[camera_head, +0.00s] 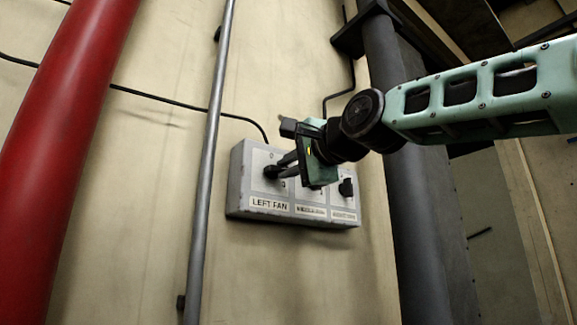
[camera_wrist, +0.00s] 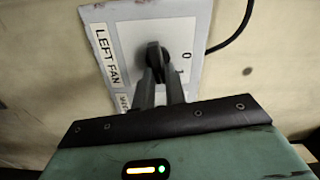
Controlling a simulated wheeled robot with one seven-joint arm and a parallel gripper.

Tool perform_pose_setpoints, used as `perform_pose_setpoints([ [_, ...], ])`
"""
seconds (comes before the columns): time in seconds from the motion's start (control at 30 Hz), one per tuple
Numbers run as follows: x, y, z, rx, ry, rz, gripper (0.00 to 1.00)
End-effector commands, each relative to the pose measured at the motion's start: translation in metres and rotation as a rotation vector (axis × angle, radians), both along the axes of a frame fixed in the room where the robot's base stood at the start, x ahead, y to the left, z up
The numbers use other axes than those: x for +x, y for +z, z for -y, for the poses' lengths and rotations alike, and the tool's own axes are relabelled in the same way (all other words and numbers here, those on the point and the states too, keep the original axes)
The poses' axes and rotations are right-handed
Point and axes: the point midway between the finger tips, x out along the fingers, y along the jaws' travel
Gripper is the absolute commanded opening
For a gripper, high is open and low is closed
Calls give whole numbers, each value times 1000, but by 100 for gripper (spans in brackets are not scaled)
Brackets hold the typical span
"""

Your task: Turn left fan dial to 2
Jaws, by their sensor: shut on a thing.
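The left fan dial (camera_head: 269,171) is a black knob on the left section of a grey control box (camera_head: 239,188) on the wall. Below it is a "LEFT FAN" label (camera_head: 269,204). My gripper (camera_head: 276,171) reaches in from the right and is shut on the dial. In the wrist view, the fingers (camera_wrist: 158,68) close around the dark dial (camera_wrist: 153,49). Marks "0" and "1" show beside it on the white plate (camera_wrist: 185,35). The mark "2" and the dial's exact pointing are hidden or too dark to tell.
Another black dial (camera_head: 346,188) sits at the box's right end; the middle section is partly behind my gripper. A thin grey pipe (camera_head: 212,150) runs left of the box, a thick red pipe (camera_head: 65,150) farther left, and a dark column (camera_head: 400,220) stands to the right.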

Motion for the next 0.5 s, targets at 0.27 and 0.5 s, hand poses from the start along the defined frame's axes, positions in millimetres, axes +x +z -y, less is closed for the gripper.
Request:
perform_pose_setpoints([
  [0.27,0,-1,0,-3,-1,0,29],
  [0.5,0,0,0,-2,0,0,35],
])
